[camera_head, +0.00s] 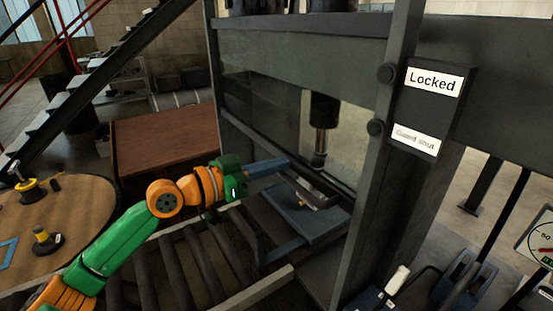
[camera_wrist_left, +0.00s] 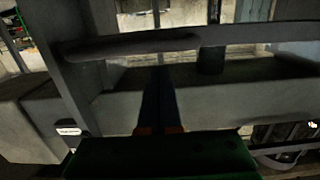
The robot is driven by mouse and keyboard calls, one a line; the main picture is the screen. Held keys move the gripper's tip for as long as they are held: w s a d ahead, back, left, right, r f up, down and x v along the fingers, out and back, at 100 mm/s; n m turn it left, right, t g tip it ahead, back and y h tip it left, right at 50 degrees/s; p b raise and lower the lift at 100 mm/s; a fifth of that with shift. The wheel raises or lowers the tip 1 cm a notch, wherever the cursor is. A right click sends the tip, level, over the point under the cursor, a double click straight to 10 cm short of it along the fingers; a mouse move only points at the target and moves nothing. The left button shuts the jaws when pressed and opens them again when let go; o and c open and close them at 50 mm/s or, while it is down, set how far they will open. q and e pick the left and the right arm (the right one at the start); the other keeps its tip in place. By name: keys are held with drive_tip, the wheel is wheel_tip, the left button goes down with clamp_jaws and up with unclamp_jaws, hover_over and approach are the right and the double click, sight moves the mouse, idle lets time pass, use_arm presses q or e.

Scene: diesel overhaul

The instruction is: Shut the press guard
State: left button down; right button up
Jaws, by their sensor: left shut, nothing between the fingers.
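The press (camera_head: 300,40) is a dark grey frame with a ram (camera_head: 323,112) hanging in its opening. A see-through guard panel (camera_head: 262,98) appears to cover the front of the opening, with a dark bar along its lower edge. A handle bar (camera_head: 316,190) is low on the front; a bar also crosses the left wrist view (camera_wrist_left: 190,42). My left gripper (camera_head: 287,163) is shut and empty, its fingertips close to the handle. In the left wrist view the fingers (camera_wrist_left: 160,72) point at the bar; I cannot tell if they touch. My right gripper is out of view.
A sign box (camera_head: 432,105) on the right post reads "Locked" and, fainter, "Guard shut". A roller conveyor (camera_head: 185,265) runs below my left arm. A round wooden table (camera_head: 75,215) stands left, a brown chest (camera_head: 165,140) behind. A gauge (camera_head: 545,240) is far right.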

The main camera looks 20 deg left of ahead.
use_arm(q)
drive_tip(key=shift+a+f, duration=0.25)
drive_tip(key=shift+f, duration=0.45)
drive_tip(key=shift+d, duration=0.1)
wheel_tip(320, 180, down, 22)
drive_tip(key=b, duration=2.2)
drive_tip(key=shift+f, duration=0.2)
drive_tip(key=shift+s, duration=0.1)
